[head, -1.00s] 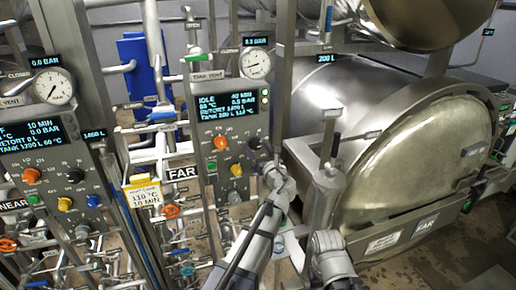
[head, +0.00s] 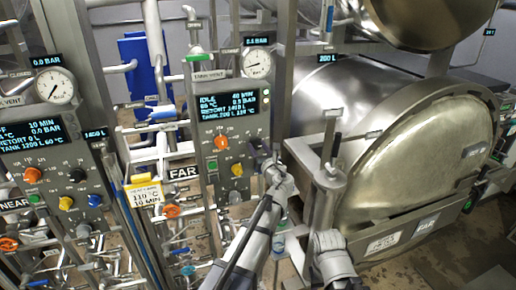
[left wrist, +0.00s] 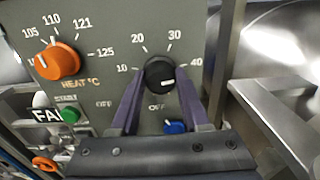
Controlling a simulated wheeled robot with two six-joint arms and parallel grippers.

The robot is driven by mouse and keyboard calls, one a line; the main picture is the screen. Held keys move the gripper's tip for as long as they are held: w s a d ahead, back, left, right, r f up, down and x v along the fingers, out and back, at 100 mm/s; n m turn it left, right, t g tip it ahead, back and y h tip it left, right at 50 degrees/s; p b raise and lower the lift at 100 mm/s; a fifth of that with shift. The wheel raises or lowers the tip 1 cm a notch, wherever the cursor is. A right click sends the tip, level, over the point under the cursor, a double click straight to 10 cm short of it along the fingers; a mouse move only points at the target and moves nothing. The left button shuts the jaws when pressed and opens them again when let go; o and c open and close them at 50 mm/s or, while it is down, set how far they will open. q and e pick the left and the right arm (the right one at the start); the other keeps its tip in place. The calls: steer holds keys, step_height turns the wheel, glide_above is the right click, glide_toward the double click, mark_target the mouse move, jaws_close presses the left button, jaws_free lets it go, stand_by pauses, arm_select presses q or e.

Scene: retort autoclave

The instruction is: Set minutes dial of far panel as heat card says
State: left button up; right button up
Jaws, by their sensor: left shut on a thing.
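The far panel (head: 228,128) stands in the middle of the head view, and its display (head: 229,107) shows IDLE and 40 MIN. Its black minutes dial (left wrist: 160,73) is in the left wrist view, with marks 10, 20, 30, 40 and OFF around it. The dial's white line points to the lower right, on the 40 side. My left gripper (left wrist: 160,88) is shut on the dial, one finger on each side; it also shows in the head view (head: 262,158). The heat card (head: 147,199), white with a yellow top, reads 110 °C, 10 MIN.
The orange heat dial (left wrist: 58,62) and green start button (left wrist: 70,115) are left of the minutes dial. A blue knob (left wrist: 175,127) sits just below it. The near panel (head: 55,165) is at left. The large retort (head: 410,150) stands at right, behind metal posts.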

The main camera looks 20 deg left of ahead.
arm_select(q)
jaws_close()
